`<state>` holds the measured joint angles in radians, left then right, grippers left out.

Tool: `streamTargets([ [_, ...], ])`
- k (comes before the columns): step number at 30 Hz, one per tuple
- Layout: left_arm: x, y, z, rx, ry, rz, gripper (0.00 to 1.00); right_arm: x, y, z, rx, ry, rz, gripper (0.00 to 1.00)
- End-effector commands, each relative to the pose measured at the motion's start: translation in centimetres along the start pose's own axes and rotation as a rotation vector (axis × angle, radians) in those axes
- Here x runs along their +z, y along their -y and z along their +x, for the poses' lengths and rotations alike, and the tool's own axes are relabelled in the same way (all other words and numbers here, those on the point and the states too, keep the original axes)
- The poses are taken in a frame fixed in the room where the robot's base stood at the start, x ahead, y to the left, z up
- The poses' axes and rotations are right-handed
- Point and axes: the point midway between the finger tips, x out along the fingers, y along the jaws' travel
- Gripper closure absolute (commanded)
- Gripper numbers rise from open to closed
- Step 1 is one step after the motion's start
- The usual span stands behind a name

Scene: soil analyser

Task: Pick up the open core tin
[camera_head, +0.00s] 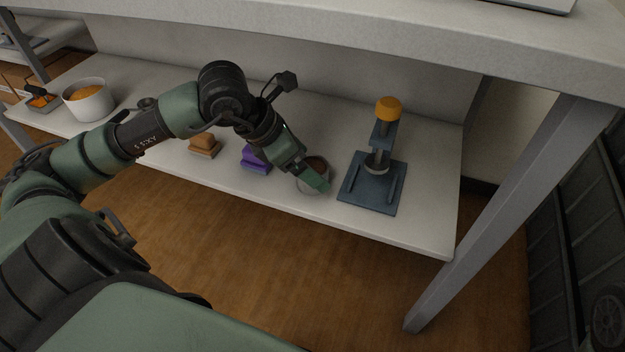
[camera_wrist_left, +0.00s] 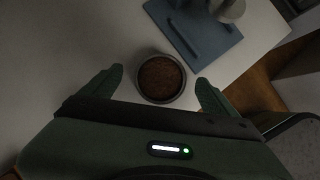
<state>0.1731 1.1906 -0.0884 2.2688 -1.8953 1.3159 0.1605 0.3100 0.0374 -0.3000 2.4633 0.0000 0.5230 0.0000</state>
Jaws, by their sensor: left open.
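The open core tin (camera_wrist_left: 161,77) is a round grey tin with brown soil inside. In the left wrist view it stands upright on the white shelf between the two green fingers of my left gripper (camera_wrist_left: 160,85). The fingers are apart, with a gap on each side of the tin. In the head view the tin (camera_head: 316,172) is near the shelf's front edge, partly hidden by my left gripper (camera_head: 312,182). My right gripper is not in view.
A blue press (camera_head: 372,184) with an orange knob stands right of the tin. Purple (camera_head: 256,160) and brown (camera_head: 205,146) blocks stand to the left on the shelf (camera_head: 405,225). A white bucket (camera_head: 90,105) is farther left. A tabletop (camera_head: 400,37) hangs over the shelf; a grey leg (camera_head: 510,205) stands right.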

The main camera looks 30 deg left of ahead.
Motion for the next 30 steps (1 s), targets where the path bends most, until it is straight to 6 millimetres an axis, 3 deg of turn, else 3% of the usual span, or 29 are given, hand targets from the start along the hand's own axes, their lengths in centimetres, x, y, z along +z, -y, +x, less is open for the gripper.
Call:
streamTargets([
  [9, 0.0, 0.0, 0.5, 0.001, -0.001, 0.002, 0.14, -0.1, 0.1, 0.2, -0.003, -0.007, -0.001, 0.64],
  [17, 0.0, 0.0, 0.5, 0.001, -0.001, 0.001, 0.84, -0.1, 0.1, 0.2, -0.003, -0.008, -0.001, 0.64],
  [30, 0.7, 0.0, -0.5, 0.001, 0.001, 0.002, 0.84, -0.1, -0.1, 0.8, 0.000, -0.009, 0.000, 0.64],
])
